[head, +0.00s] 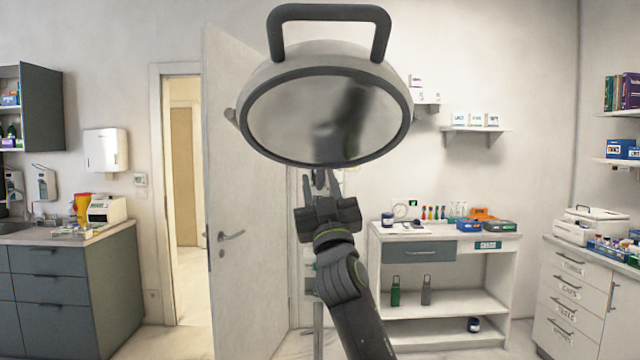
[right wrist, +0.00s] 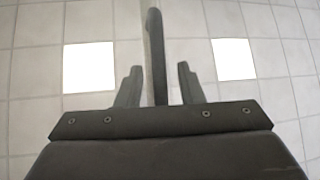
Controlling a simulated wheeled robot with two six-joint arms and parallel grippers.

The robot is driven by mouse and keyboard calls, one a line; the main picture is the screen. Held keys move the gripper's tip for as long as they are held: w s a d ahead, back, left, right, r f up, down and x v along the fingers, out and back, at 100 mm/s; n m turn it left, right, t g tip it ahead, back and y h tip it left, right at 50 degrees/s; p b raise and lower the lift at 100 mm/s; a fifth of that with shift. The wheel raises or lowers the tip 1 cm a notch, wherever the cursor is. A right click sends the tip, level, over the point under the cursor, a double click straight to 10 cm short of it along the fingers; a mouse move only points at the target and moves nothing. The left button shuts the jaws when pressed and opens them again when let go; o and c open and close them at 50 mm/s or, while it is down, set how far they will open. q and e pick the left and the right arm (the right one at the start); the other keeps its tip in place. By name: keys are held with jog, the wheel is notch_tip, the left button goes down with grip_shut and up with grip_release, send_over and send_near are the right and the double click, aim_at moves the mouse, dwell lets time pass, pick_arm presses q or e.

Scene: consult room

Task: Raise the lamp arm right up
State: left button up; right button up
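The lamp head (head: 325,120) is a large round grey disc with a dark rim, face toward me, in the upper middle of the head view. A dark U-shaped handle (head: 330,12) stands on its top edge. The lamp arm cannot be made out behind the head. My right gripper (head: 321,182) points up just below the lamp's lower rim. In the right wrist view its two fingers (right wrist: 157,88) are apart, with a dark narrow bar (right wrist: 154,50) between them. Gaps show on both sides of the bar; which lamp part it is, I cannot tell. My left gripper is out of view.
An open door (head: 245,200) stands behind the lamp on the left. A white shelf unit (head: 445,250) with bottles and boxes is at the back right. Cabinets (head: 55,290) with a counter are on the left, and labelled drawers (head: 572,295) are on the right.

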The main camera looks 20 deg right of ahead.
grip_shut()
dwell(0.4)
